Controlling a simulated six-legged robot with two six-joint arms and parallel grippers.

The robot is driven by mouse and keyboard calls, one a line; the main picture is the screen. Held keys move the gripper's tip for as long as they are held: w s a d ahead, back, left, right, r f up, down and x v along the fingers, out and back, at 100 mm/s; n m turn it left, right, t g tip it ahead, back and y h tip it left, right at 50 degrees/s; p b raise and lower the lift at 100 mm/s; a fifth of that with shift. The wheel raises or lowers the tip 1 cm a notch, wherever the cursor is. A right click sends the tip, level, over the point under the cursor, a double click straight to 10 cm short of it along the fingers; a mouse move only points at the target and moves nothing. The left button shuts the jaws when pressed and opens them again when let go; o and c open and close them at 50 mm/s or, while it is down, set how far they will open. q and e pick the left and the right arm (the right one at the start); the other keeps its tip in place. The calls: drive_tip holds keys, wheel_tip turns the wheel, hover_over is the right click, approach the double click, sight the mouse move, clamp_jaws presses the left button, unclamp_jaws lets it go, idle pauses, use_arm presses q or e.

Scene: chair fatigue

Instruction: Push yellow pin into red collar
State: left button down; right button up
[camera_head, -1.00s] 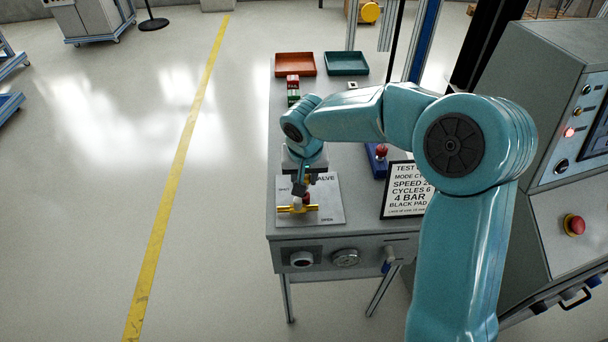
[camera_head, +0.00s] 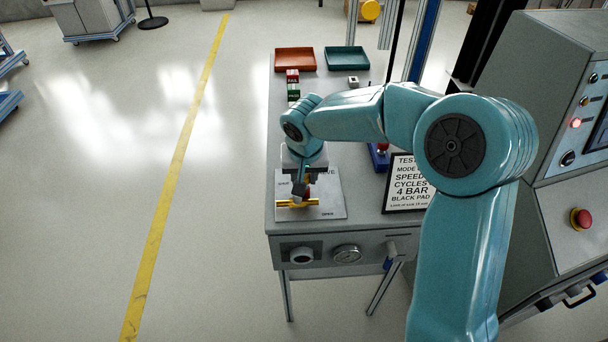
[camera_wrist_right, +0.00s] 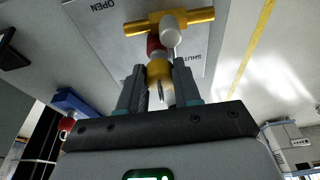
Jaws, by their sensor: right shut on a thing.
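My right gripper (camera_head: 300,190) is over the valve plate (camera_head: 332,208) at the table's near left corner, pointing down. In the right wrist view its fingers (camera_wrist_right: 157,85) are shut on a short yellow piece, apparently the yellow pin (camera_wrist_right: 159,70). The red collar (camera_wrist_right: 153,43) shows just beyond the pin, by a yellow crossbar (camera_wrist_right: 200,16) with a pale rounded part (camera_wrist_right: 172,20) in front. The pin looks close to the collar; I cannot tell whether it is inside. In the head view the crossbar (camera_head: 283,204) lies low on the plate. My left gripper is not in view.
An orange tray (camera_head: 295,60) and a green tray (camera_head: 347,60) stand at the table's back. Red and green blocks (camera_head: 293,91) and a small white block (camera_head: 353,82) lie before them. A text sign (camera_head: 405,195) and a control cabinet (camera_head: 530,110) are at right.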

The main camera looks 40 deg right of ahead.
drive_tip(key=shift+r, duration=0.1)
drive_tip(key=shift+r+p, duration=0.8)
drive_tip(key=shift+r, duration=0.25)
drive_tip(key=shift+b, duration=0.55)
idle(1.1)
drive_tip(key=shift+f, duration=0.25)
drive_tip(key=shift+f+b, duration=0.3)
drive_tip(key=shift+b, duration=0.2)
drive_tip(key=shift+f+b, duration=0.55)
drive_tip(key=shift+f, duration=0.1)
drive_tip(key=o, duration=1.1)
drive_tip(key=shift+c, duration=0.2)
drive_tip(key=shift+r, duration=0.1)
